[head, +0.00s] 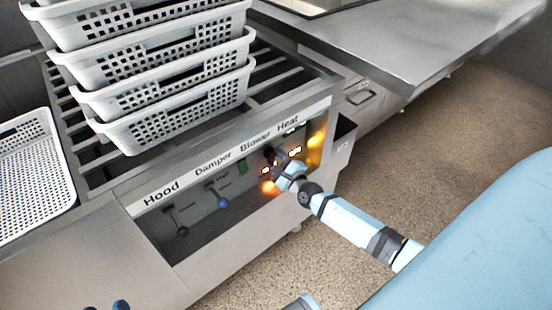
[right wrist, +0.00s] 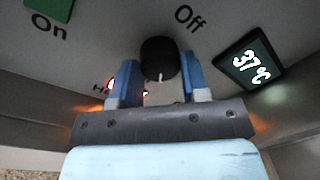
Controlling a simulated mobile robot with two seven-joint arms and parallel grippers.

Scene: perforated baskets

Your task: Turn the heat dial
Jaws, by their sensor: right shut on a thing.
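The heat dial (right wrist: 158,57) is a round black knob with a pale mark, on the panel below the "Heat" label (head: 288,121). In the head view my right gripper (head: 276,162) is at the panel and hides most of the dial. In the right wrist view the blue fingers of my right gripper (right wrist: 159,80) stand on both sides of the dial, shut on it. "Off" is printed above right of the dial. A display (right wrist: 250,62) beside it reads 37 °C. Two blue-and-dark tips of my left gripper (head: 106,306) show apart at the bottom edge.
A stack of white perforated baskets (head: 170,117) stands on the slatted counter. Another basket (head: 30,165) lies at the left. Hood lever (head: 176,224), blue-ended damper lever (head: 218,195) and green blower switch (head: 242,168) sit left of the dial. Floor at right is clear.

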